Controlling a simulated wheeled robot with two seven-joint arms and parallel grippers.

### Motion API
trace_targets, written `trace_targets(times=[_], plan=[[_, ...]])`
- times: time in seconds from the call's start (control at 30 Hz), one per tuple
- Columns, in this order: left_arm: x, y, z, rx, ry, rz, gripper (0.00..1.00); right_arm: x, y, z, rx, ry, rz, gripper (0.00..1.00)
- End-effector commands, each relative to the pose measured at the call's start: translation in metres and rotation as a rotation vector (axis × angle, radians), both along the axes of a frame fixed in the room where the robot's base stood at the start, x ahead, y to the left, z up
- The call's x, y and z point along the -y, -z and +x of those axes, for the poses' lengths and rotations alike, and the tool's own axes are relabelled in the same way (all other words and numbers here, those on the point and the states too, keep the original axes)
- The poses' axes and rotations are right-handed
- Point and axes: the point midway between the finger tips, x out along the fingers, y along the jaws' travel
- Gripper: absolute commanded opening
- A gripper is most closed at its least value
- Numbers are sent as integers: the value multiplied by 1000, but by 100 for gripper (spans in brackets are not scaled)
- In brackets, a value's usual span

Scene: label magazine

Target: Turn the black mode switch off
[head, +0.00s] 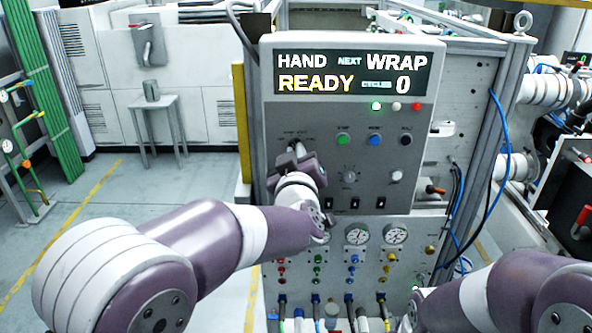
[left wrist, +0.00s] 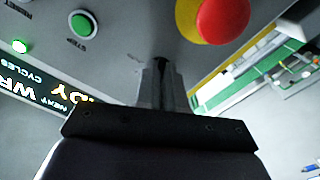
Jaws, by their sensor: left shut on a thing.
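The black mode switch (left wrist: 160,64) shows in the left wrist view as a small dark piece between the fingertips of my left gripper (left wrist: 159,85). The fingers are shut on it, close to the grey panel face. In the head view my left gripper (head: 297,152) is at the upper left of the control panel (head: 325,115) and hides the switch. The switch's pointing direction is hidden by the fingers. My right arm comes in at the lower right of the head view, and its fingertips are out of the picture.
A red push button with a yellow collar (left wrist: 215,18) is close to the fingers in the left wrist view. A green button (left wrist: 82,24) is on the other side. A lit display (head: 350,74) reads HAND, READY, 0. Gauges (head: 396,234) sit below the panel.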

Motion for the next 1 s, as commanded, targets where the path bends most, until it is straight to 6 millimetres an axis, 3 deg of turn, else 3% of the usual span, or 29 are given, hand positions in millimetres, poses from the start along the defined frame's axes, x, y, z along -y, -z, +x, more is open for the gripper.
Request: trace_targets(times=[0.03, 0.4, 1.0], plan=[[0, 3, 0, 8, -1, -43, 0, 0, 11, 0, 0, 0, 0, 0], [1, 1, 0, 6, 0, -382, 0, 0, 44, 0, 0, 0, 0, 0], [1, -4, 0, 5, -1, -689, 0, 0, 67, 0, 0, 0, 0, 0]])
